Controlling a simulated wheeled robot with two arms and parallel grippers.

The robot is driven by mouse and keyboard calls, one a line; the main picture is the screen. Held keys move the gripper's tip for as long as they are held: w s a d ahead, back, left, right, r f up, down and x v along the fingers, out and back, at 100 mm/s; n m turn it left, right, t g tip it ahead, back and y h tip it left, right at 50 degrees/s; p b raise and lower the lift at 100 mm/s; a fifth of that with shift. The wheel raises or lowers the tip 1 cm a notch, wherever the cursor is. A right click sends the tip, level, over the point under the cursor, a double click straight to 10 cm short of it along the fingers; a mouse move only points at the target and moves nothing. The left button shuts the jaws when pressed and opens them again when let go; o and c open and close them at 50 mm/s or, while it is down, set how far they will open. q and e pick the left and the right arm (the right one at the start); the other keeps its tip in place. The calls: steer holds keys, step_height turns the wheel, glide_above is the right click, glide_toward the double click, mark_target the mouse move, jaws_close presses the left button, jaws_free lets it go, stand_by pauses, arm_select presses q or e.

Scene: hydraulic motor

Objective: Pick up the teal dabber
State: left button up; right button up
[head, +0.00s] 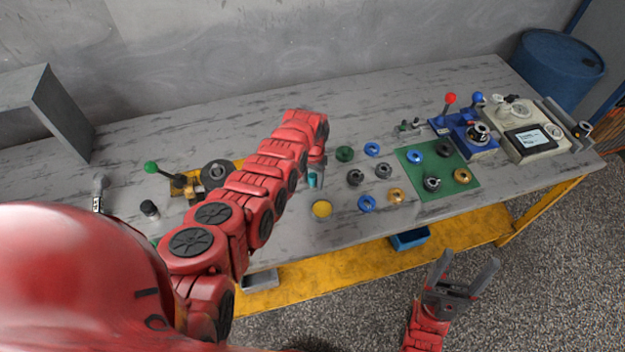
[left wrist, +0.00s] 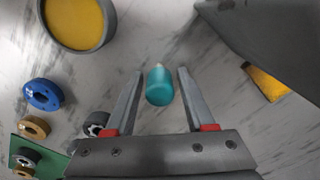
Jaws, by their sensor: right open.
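The teal dabber (left wrist: 159,88) has a pale tip and shows between the two fingers of my left gripper (left wrist: 160,72) in the left wrist view. The fingers are apart, with a gap on each side of the dabber. In the head view the dabber (head: 313,181) is a small teal patch below the end of my left arm, partly hidden by my left gripper (head: 317,170). My right gripper (head: 463,272) is open and empty, in front of the table and over the floor, far from the dabber.
A round dish with a yellow top (head: 321,208) is close to the dabber. Several blue, black, green and gold rings lie to the right, some on a green mat (head: 464,186). A blue fixture (head: 470,136) with levers stands further right. A grey angled stand (head: 62,112) is at far left.

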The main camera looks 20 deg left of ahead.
arm_select(q)
jaws_close()
steer(key=shift+r, duration=0.15)
